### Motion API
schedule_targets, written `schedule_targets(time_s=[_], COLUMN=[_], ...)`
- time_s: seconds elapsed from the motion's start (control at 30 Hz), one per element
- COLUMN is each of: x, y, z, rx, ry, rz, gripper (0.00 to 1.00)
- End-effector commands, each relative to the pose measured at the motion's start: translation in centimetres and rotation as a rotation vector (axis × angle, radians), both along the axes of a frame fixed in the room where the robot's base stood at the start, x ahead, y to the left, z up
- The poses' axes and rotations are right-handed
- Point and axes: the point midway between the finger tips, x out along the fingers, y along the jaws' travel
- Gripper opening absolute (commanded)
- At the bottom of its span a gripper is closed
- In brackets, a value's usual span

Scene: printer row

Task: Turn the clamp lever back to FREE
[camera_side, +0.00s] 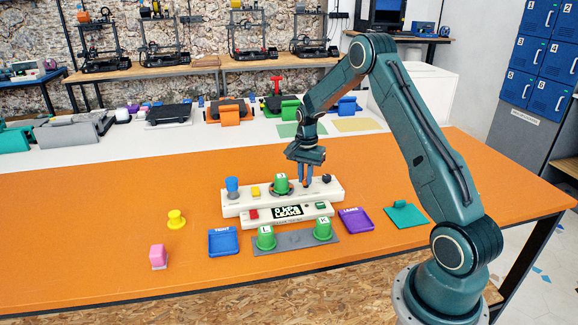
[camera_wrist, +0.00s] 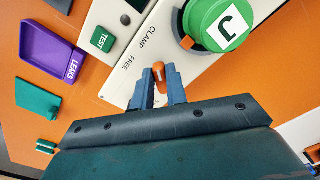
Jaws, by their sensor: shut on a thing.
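The clamp lever (camera_wrist: 158,74) shows in the wrist view as a short orange piece between my two blue fingers. My gripper (camera_wrist: 160,88) is shut on it. The words CLAMP and FREE are printed on the white panel beside it; I cannot tell exactly which one the lever points at. In the side view my gripper (camera_side: 306,182) is down at the right part of the white fixture (camera_side: 345,194), and its fingers hide the lever there. A green cap marked J (camera_side: 281,183) stands on the fixture, left of my gripper; it also shows in the wrist view (camera_wrist: 220,20).
A black knob (camera_side: 326,178) is just right of my fingers. The fixture's front has a display (camera_side: 288,211) and a green TEST button (camera_side: 321,205). Green caps L (camera_side: 265,238) and K (camera_side: 323,229) stand in front. A purple LEAKS tray (camera_side: 356,220) is at right.

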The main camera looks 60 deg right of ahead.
Motion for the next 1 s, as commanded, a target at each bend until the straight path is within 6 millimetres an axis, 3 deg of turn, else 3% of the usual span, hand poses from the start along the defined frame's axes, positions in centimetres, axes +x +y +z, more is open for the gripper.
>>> schedule_targets(time_s=[1.0], x=[-0.59], y=[-0.53], z=[0.07], rx=[-0.003], ry=[-0.002], rz=[0.911], gripper=[0.0])
